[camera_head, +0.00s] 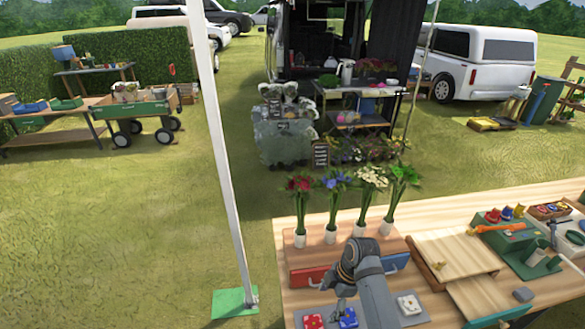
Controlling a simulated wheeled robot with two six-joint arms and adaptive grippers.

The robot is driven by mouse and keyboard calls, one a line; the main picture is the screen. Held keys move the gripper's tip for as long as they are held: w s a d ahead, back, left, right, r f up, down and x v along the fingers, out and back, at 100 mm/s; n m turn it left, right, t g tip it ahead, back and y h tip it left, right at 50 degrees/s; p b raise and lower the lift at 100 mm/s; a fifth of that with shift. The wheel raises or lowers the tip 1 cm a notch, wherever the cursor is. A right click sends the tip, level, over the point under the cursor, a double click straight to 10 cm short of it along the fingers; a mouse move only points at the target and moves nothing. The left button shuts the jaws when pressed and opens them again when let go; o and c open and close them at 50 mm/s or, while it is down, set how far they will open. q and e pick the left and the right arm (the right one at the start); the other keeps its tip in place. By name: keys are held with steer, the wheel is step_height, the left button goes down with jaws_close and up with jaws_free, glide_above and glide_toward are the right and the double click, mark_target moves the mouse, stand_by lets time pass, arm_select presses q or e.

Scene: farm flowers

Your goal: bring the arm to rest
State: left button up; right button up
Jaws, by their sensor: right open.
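My right arm (371,283) reaches in over the wooden table (520,198) from the bottom of the head view. Its dark right gripper (343,296) points down, open, above the grey strip with the small flower-marked blocks. The fingers are small and partly dark, and I see nothing held between them. A red block (313,321), a blue block (348,318) and a white block (409,304) lie on that strip. The blue block is just below the gripper; I cannot tell whether they touch. My left gripper is not in view.
White vases with red flowers (300,184), blue flowers (336,180), white flowers (372,178) and green stems (405,173) stand behind the arm. A red panel (308,276) is left of it. A white pole (222,160) stands left.

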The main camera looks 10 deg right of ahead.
steer(key=s+d+r+m+t+h, duration=0.2)
steer(key=s+d+m, duration=0.2)
steer(key=s+m, duration=0.4)
steer(key=s+d+r+m+t+h, duration=0.25)
steer(key=s+d+m, duration=0.3)
steer(key=m, duration=0.35)
step_height(320, 180, down, 27)
steer(key=s+d+g+b, duration=0.2)
steer(key=b, duration=0.1)
steer(key=s+d+f+m+g+b, duration=0.1)
steer(key=s+f+b, duration=0.2)
steer(key=s+f, duration=1.6)
step_height(320, 180, down, 3)
steer(key=shift+s+y+b, duration=0.2)
steer(key=shift+y+b, duration=0.1)
steer(key=shift+y, duration=0.05)
